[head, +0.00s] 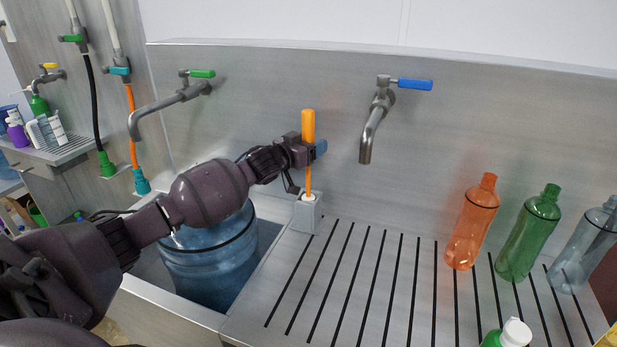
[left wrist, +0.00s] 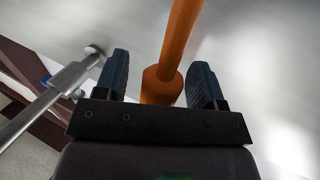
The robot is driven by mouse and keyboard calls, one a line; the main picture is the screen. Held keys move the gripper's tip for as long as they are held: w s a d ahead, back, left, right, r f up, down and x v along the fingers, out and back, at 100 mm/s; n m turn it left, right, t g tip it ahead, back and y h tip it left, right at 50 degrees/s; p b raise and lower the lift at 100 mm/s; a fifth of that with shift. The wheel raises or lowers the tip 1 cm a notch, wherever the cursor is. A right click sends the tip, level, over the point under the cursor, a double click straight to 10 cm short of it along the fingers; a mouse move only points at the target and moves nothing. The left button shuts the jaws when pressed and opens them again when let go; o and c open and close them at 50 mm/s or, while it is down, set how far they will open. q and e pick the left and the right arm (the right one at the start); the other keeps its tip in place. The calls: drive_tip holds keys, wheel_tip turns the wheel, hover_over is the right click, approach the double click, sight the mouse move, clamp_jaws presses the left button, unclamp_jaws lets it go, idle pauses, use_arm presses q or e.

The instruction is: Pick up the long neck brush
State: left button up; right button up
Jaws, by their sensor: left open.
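The long neck brush (head: 308,126) stands upright in a small grey holder (head: 306,214) on the counter beside the sink. Its orange handle points up and its lower end is hidden in the holder. My left gripper (head: 309,152) is at the handle, below its top. In the left wrist view the orange handle (left wrist: 182,40) shows between and beyond the two dark fingers of the left gripper (left wrist: 164,82). The fingers are apart, with gaps on both sides of the handle. My right gripper is not in view.
A large blue jug (head: 212,262) stands in the sink under my left arm. A green-handled faucet (head: 165,105) and a blue-handled faucet (head: 375,120) project from the backsplash. Orange (head: 470,230), green (head: 527,238) and clear (head: 585,250) bottles stand at right on the slotted counter.

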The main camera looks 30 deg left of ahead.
use_arm(q)
drive_tip(key=shift+w+d, duration=0.1)
drive_tip(key=shift+w, duration=0.35)
drive_tip(key=shift+c, duration=0.4)
drive_tip(key=c, duration=1)
drive_tip(key=shift+o, duration=0.2)
drive_tip(key=shift+r, duration=0.1)
